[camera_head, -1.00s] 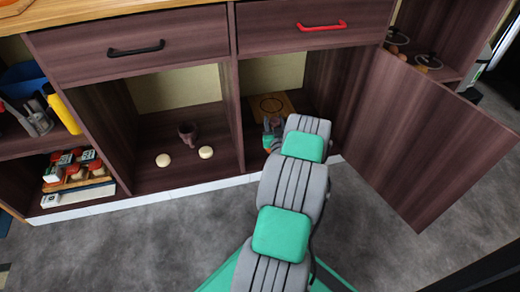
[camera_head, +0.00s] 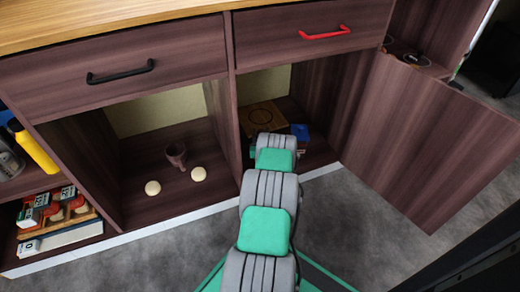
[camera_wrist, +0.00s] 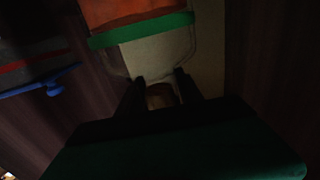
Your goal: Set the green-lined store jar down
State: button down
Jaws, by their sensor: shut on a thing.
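The green-lined store jar (camera_wrist: 145,35) shows in the dark wrist view, with clear walls, a green band and orange contents. My gripper (camera_wrist: 160,88) has its two dark fingers on either side of a small brown part at the jar's near end, and is shut on it. In the head view my arm reaches into the right open compartment and hides the jar and the fingers. I cannot tell whether the jar touches any surface.
A wooden board with a dark ring (camera_head: 262,117) and a blue thing (camera_head: 300,131) are in that compartment. An open door (camera_head: 430,140) stands on the right. The left compartment holds a brown cup (camera_head: 176,156) and two pale round things (camera_head: 152,187). Drawers are above.

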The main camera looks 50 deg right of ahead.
notch_tip(320, 180, down, 4)
jog(key=shift+w+f+b, duration=0.1)
jog(key=shift+f+b, duration=0.15)
jog(key=shift+b, duration=0.85)
jog(key=shift+d+r, duration=0.1)
jog(key=shift+r, duration=0.05)
jog(key=c, duration=0.8)
grip_release()
jog(key=shift+f, duration=0.3)
jog(key=shift+o, duration=0.2)
jog(key=shift+r, duration=0.2)
jog(key=p+v, duration=0.5)
jog(key=v, duration=0.7)
